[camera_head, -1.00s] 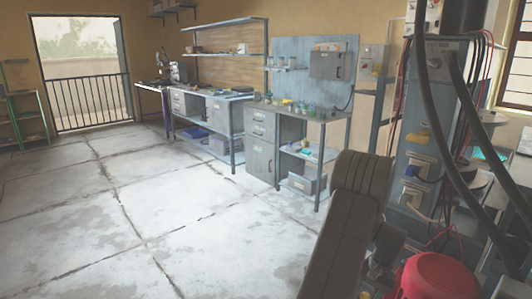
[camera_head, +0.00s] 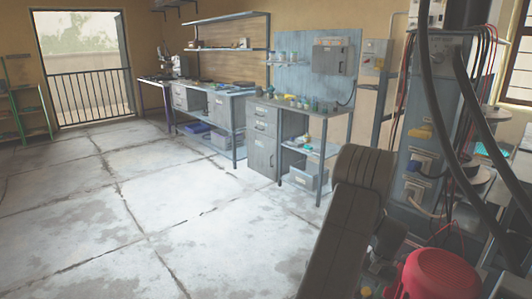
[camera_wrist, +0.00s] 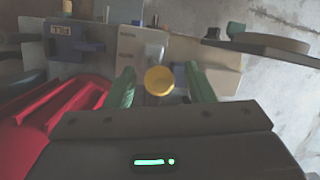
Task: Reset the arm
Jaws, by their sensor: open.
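My arm link (camera_head: 345,225) is folded up in the lower right of the head view; my gripper is hidden there. In the wrist view my gripper (camera_wrist: 161,86) shows two green fingers set apart. A round yellow knob (camera_wrist: 158,80) appears between them, just beyond the palm. I cannot tell whether the fingers touch it. Nothing is seen clamped in the jaws.
A red motor housing (camera_head: 437,275) is close by at the lower right, also at left in the wrist view (camera_wrist: 60,110). A grey control column (camera_head: 425,130) with cables stands at right. Workbenches (camera_head: 265,140) line the back wall. The concrete floor (camera_head: 130,220) at left is clear.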

